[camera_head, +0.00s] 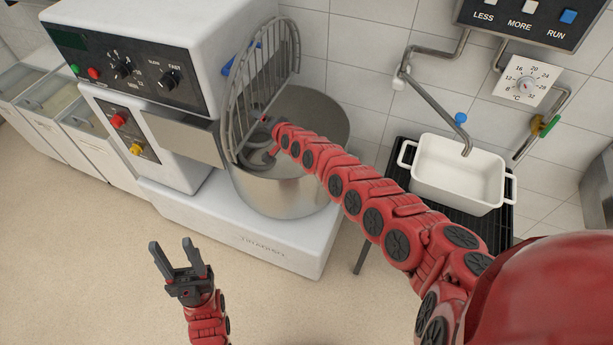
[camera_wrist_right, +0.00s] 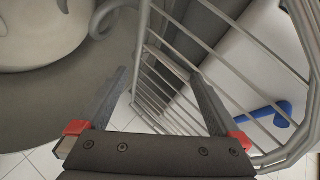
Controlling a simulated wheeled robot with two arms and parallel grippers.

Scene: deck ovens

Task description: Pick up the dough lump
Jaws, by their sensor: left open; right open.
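A pale rounded mass that looks like the dough lump (camera_wrist_right: 42,38) lies in the mixer bowl at the upper left of the right wrist view. Its edges are partly cut off, and I cannot make it out in the head view. The steel bowl (camera_head: 285,195) stands under the mixer (camera_head: 175,85). My right gripper (camera_wrist_right: 159,72) is open and empty, apart from the pale mass, with the wire guard close beyond its fingers. My left gripper (camera_head: 172,243) is open and empty over the floor, in front of the mixer.
The raised wire guard (camera_head: 265,75) stands close to my right gripper. A curved grey hook (camera_wrist_right: 106,14) is beside the pale mass. A white tub (camera_head: 455,165) sits on a black rack under a tap (camera_head: 437,100). The floor (camera_head: 90,270) at the left is clear.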

